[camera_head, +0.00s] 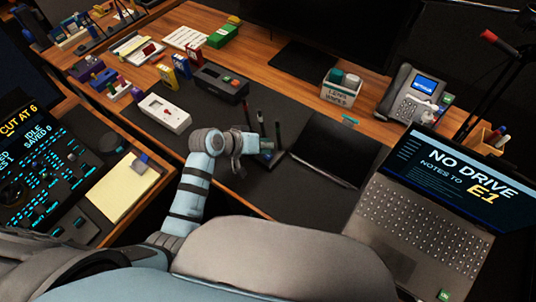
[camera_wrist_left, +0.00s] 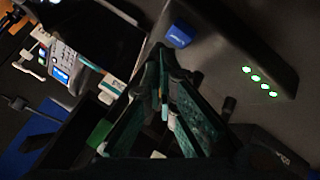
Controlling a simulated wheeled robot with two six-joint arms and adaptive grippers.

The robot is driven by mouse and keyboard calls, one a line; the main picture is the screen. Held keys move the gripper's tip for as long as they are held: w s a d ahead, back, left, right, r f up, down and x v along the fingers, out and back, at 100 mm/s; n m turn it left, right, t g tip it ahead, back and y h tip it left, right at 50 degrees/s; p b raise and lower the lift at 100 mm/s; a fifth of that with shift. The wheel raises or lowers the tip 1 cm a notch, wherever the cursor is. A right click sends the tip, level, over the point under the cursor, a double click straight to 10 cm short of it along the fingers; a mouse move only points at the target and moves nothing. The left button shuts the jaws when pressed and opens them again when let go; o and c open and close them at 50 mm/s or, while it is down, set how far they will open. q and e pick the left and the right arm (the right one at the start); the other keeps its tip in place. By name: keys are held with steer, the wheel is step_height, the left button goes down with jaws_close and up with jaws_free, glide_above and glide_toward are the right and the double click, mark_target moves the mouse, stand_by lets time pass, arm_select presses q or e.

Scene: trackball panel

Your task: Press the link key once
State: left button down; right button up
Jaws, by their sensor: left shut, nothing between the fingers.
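The dark control panel (camera_head: 82,205) with cyan-lit keys lies at the left edge of the head view. Its key labels are too small to read, so I cannot tell which is the link key. A screen (camera_head: 18,128) above the keys reads "CUT AT 6" and "IDLE SAVED 0". My left gripper (camera_head: 274,152) is over the dark desk mat, right of the panel and well apart from it. It is shut and empty; its fingers also meet in the left wrist view (camera_wrist_left: 163,62). My right gripper is not in view.
A yellow notepad (camera_head: 120,190) lies between the panel and my left arm. A white device (camera_head: 164,113) and a black box with buttons (camera_head: 221,83) stand behind the gripper. A laptop (camera_head: 425,220) and a phone (camera_head: 412,97) are at right.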

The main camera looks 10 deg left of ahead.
arm_select(q)
steer(key=shift+f, duration=0.15)
steer(key=shift+f, duration=0.3)
steer(key=shift+f, duration=0.4)
stand_by(0.6)
steer(key=shift+r+p, duration=0.9)
steer(key=shift+p, duration=0.05)
step_height(320, 180, up, 5)
steer(key=p, duration=0.5)
steer(key=shift+r+p, duration=0.1)
steer(key=shift+p, duration=0.3)
steer(key=shift+s+f, duration=0.1)
steer(key=shift+f, duration=0.1)
